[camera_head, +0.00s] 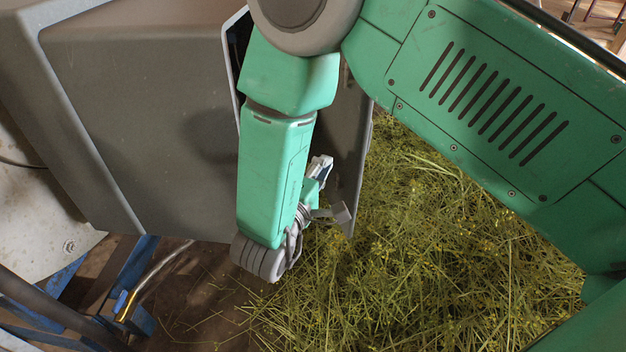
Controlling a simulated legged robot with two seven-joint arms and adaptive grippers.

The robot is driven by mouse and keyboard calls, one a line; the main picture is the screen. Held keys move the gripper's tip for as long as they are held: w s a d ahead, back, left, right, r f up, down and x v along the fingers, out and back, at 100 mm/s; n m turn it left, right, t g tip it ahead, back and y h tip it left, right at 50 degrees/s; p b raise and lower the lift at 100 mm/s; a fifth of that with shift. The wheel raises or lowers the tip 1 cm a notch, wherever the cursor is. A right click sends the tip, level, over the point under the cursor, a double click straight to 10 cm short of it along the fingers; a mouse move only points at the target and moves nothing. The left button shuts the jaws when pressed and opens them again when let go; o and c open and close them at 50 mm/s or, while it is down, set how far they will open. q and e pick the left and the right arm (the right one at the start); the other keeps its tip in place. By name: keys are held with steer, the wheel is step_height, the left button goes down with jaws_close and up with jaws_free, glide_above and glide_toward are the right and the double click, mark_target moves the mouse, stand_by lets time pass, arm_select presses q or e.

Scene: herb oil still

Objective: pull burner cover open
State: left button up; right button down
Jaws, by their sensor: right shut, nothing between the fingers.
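A grey metal housing (150,120) fills the upper left. A grey panel (345,140), which looks like the burner cover, stands at its right end, mostly hidden behind my right arm. A dark gap shows between the housing and the light edge of the panel near the top. My right gripper (328,190) is beside the lower part of the panel, partly hidden by my green forearm. It is shut and empty. I cannot tell whether it touches the panel. My left gripper is not in view.
A heap of cut green-yellow herb (430,250) covers the ground at the right, up to the panel. A blue frame (125,275) and a pipe with a brass fitting (126,305) are at the lower left. Some bare brown ground (200,300) shows below the housing.

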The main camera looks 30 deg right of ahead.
mark_target(357, 144)
steer(key=w+d+b, duration=0.1)
steer(key=d, duration=0.3)
steer(key=w+d+b, duration=0.1)
steer(key=d, duration=0.1)
steer(key=shift+w+d+f+b, duration=0.1)
steer(key=shift+w+f+b, duration=0.1)
steer(key=shift+w+b, duration=0.15)
steer(key=shift+s+d+r+b, duration=0.1)
steer(key=shift+d+r+b, duration=0.2)
steer(key=shift+d, duration=0.15)
steer(key=shift+d+f, duration=0.15)
steer(key=shift+d, duration=0.5)
